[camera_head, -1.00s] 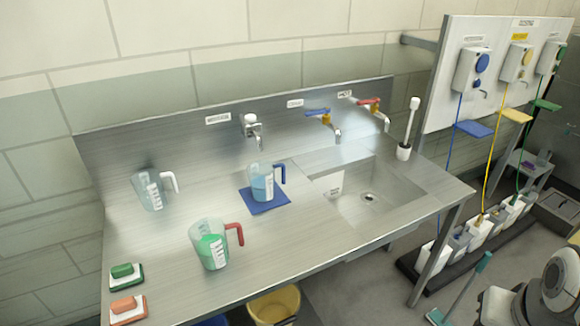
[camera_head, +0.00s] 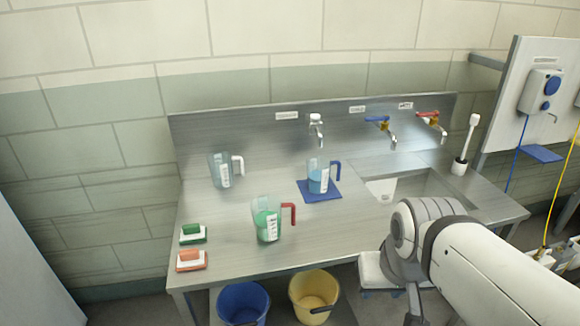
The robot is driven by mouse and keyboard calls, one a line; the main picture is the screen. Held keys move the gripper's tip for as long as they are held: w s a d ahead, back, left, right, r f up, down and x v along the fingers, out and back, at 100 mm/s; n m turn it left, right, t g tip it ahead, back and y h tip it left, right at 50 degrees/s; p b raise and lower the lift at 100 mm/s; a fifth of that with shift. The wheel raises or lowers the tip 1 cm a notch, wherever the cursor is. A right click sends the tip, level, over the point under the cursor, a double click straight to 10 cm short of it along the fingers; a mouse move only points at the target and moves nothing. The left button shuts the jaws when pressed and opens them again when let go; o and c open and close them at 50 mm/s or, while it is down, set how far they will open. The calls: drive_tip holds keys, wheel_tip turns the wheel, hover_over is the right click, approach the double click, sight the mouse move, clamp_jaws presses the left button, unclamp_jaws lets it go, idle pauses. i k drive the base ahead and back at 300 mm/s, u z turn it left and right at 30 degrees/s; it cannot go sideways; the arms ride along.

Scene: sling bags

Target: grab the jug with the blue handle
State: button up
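The jug with the blue handle (camera_head: 318,178) stands upright on a blue mat (camera_head: 325,196) on the steel counter, left of the sink. It holds blue liquid, and its handle points right. A jug with a red handle (camera_head: 267,220) and green liquid stands nearer the front edge. A jug with a white handle (camera_head: 221,171) stands further left near the back. My arm reaches in from the lower right, in front of the counter and apart from the jugs. My gripper does not show clearly in the view.
The steel counter (camera_head: 215,262) has a sink (camera_head: 410,188) at right, with taps behind it. A brush (camera_head: 466,145) stands right of the sink. Green and orange scrubbers (camera_head: 191,262) lie at the left end. Blue (camera_head: 243,303) and yellow (camera_head: 313,293) buckets stand below the front edge.

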sight(318, 168)
drive_tip(key=i, duration=1)
drive_tip(key=u, duration=0.05)
